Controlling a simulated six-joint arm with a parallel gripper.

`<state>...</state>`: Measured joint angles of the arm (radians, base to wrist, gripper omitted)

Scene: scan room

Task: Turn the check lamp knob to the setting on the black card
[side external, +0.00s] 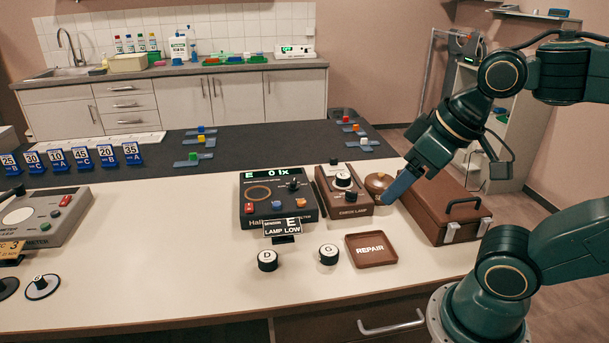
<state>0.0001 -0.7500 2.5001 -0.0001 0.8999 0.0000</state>
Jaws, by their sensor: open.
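The check lamp (345,205) is a brown box in the middle of the table, with a white-topped, dark-skirted knob (343,180) on its upper face. The knob's pointer setting is too small to read. The black card (282,230) stands in front of the light meter and reads "LAMP LOW", with an "E" on its upper line. My gripper (388,198) is to the right of the check lamp, pointing down and left, apart from the knob. It is open and empty; one blue-grey finger shows and hides the other.
The dark meter (250,210), displaying "E 0 lx", stands directly left of the lamp. White pucks D (267,260) and G (328,254) and the REPAIR tray (371,250) lie in front.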

